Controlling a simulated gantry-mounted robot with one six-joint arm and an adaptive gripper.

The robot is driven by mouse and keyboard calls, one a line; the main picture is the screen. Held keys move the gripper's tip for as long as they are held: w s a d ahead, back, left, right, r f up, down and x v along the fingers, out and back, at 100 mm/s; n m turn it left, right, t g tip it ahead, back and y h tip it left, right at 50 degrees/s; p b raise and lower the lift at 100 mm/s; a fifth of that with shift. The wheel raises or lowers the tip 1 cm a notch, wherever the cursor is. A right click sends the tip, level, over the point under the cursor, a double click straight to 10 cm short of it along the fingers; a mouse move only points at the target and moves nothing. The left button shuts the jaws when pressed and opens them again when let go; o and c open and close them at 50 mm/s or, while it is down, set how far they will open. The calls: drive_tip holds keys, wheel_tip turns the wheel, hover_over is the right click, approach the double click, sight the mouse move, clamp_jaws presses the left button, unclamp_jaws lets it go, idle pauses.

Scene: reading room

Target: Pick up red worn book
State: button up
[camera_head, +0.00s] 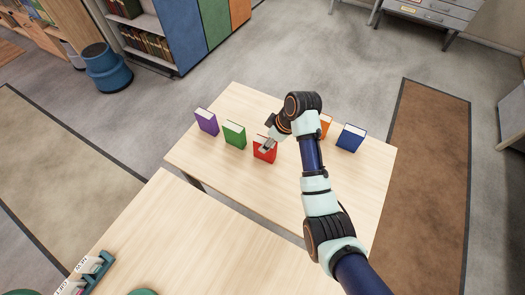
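The red book (262,154) stands upright on the wooden table (240,98), in the middle of a row of books. My gripper (268,146) is at the top of the red book, reaching in from the right. Its fingers overlap the upper part of the book in the head view. The fingers are small here, and I cannot tell whether they are around the book or only in front of it. Wear on the book's cover is too small to make out.
A green book (234,135) and a purple book (206,122) stand left of the red one. An orange book (325,122), partly hidden by my arm, and a blue book (350,138) stand to the right. A nearer table (180,235) lies in front.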

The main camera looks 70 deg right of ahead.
sight(270, 156)
drive_tip(key=b+x, duration=0.2)
drive_tip(key=x, duration=0.3)
drive_tip(key=shift+w, duration=0.2)
drive_tip(key=shift+d, duration=0.1)
drive_tip(key=shift+c, duration=0.2)
drive_tip(key=shift+r, duration=0.1)
clamp_jaws()
